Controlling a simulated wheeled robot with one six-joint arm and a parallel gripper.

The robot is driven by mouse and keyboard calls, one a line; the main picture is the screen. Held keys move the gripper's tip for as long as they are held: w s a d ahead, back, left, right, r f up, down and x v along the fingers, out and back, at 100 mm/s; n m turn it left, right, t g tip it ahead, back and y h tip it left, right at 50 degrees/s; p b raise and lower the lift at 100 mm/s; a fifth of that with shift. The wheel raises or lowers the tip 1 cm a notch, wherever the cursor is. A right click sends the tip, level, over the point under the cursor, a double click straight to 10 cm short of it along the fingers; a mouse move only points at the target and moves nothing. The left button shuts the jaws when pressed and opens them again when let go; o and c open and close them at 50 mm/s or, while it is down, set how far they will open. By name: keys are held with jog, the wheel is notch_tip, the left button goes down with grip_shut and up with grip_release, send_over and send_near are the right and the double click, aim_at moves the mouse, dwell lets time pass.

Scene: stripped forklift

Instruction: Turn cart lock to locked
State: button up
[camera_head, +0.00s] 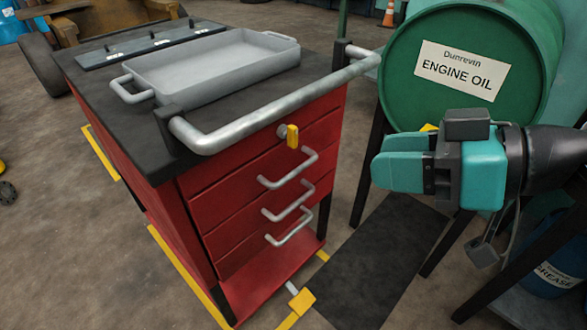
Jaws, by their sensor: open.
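The red cart (190,205) stands left of centre, with a dark top. A small yellow lock knob (292,135) on a round silver base sits high on its drawer front, above the top drawer handle and below the push bar. The knob's long side looks roughly upright; I see no markings for its positions. My gripper (384,160) is teal and grey, to the right of the knob and apart from it, with its fingers pointing left. It is open and I see nothing held; the gap between its fingers is hard to see from this angle.
A grey push bar (250,128) juts out over the drawer front. Several drawer handles (290,200) stick out below the knob. A yellow pedal (302,301) is at the cart's foot. A green engine oil drum (400,85) stands behind my gripper. A grey tray (210,75) rests on the cart.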

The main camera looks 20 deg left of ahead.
jog(key=w+a+f+m+t+y+b, duration=0.1)
jog(key=w+a+f+t+y+b, duration=0.15)
jog(key=w+f+t+b, duration=0.4)
jog(key=p, duration=1.1)
send_near(297, 131)
jog(key=r+x, duration=0.1)
jog(key=x, duration=0.4)
jog(key=shift+g, duration=0.35)
jog(key=p+x, duration=0.1)
jog(key=x, duration=0.2)
jog(key=p+x, duration=0.1)
jog(key=x, duration=0.1)
jog(key=shift+f+p, duration=0.3)
jog(key=shift+f, duration=0.05)
jog(key=shift+w+a+f+m, duration=0.1)
jog(key=shift+w+a+m, duration=0.2)
jog(key=shift+a, duration=0.15)
jog(key=c, duration=0.7)
